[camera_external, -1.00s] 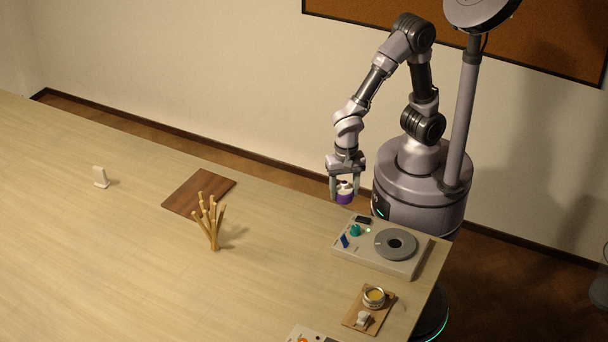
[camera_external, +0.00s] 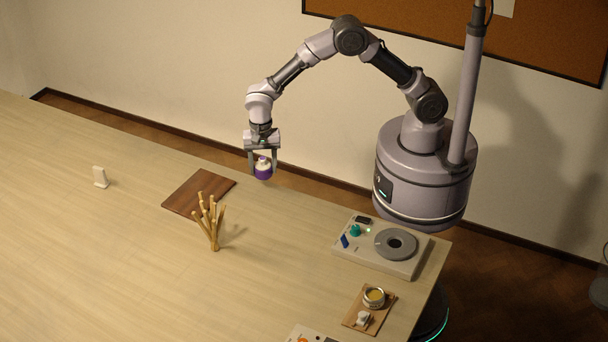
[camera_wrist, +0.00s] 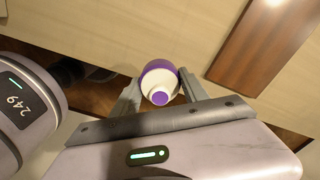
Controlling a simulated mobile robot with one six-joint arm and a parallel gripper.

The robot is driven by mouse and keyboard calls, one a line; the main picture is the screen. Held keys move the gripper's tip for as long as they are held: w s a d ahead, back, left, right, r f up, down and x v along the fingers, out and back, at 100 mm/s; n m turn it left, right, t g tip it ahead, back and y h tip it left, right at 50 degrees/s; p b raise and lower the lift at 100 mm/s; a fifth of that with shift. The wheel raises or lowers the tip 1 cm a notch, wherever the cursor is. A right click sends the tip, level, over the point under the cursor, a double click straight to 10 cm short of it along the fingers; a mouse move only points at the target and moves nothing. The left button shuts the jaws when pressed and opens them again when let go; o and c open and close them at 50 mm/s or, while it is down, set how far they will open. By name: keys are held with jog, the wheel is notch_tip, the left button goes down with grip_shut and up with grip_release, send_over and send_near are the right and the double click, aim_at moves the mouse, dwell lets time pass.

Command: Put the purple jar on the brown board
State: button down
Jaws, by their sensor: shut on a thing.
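The purple jar (camera_external: 263,172) has a white upper part and a purple knob on top. My gripper (camera_external: 263,165) is shut on it and holds it upright in the air, near the back edge of the table. In the wrist view the jar (camera_wrist: 161,76) sits between both fingers of my gripper (camera_wrist: 160,88). The brown board (camera_external: 187,204) lies flat on the table, to the left of the jar and lower. The board (camera_wrist: 262,45) also shows at the upper right of the wrist view. The top of the board is bare.
A wooden branched stand (camera_external: 213,228) stands just in front of the board. A small white upright object (camera_external: 100,177) is further left. A grey device (camera_external: 372,258) with a round plate and a small tray (camera_external: 350,317) with a tin are at the right.

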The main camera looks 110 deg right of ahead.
jog(key=p, duration=0.1)
send_over(222, 192)
jog(key=shift+s+f, duration=0.1)
jog(key=shift+f, duration=0.7)
jog(key=shift+f+b, duration=0.35)
jog(key=shift+f, duration=1.4)
jog(key=shift+f, duration=0.2)
jog(key=c, duration=0.6)
grip_release()
jog(key=shift+r, duration=0.1)
